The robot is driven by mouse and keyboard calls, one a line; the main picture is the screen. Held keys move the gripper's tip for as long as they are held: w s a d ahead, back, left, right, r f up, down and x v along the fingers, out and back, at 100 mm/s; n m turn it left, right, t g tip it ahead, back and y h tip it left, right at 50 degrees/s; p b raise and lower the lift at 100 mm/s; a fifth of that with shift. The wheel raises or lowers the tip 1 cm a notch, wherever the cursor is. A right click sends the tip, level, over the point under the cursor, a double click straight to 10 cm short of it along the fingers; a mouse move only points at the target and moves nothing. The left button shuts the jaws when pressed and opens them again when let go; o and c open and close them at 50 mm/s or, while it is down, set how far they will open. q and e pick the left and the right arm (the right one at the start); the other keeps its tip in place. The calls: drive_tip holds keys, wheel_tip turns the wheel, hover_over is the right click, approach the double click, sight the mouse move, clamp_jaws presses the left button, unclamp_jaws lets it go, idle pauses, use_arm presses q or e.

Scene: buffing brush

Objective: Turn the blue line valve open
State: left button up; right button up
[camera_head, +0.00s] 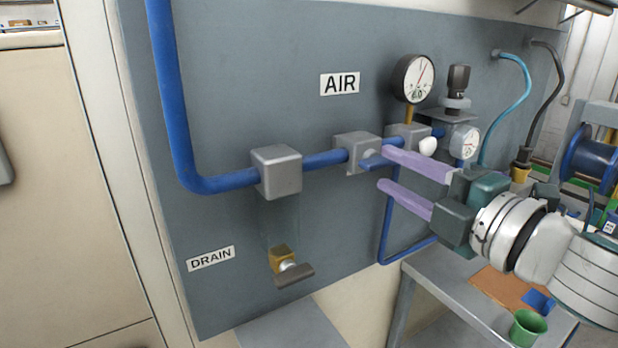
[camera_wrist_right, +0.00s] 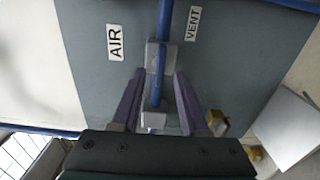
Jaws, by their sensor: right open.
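The blue line valve is a grey block (camera_head: 352,147) on the blue pipe, under the AIR label, with a blue handle (camera_head: 374,161) on its front. The handle also shows in the right wrist view (camera_wrist_right: 156,90), where it looks roughly in line with the pipe. My right gripper (camera_head: 382,168) reaches in from the right with its two purple fingers open. In the wrist view its fingertips (camera_wrist_right: 160,72) stand on either side of the handle, with gaps showing. Part of the handle is hidden behind the upper finger in the head view. My left gripper is not in view.
A pressure gauge (camera_head: 413,78) and a smaller gauge (camera_head: 463,141) sit close above and right of the fingers. Another grey block (camera_head: 278,171) is left on the pipe, with a brass drain valve (camera_head: 282,262) below. A bench (camera_head: 450,292) with a green cup (camera_head: 527,327) stands lower right.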

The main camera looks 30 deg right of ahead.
drive_tip(key=s+b, duration=0.1)
drive_tip(key=s, duration=0.6)
drive_tip(key=shift+s+d+b, duration=0.25)
drive_tip(key=shift+d+b, duration=0.05)
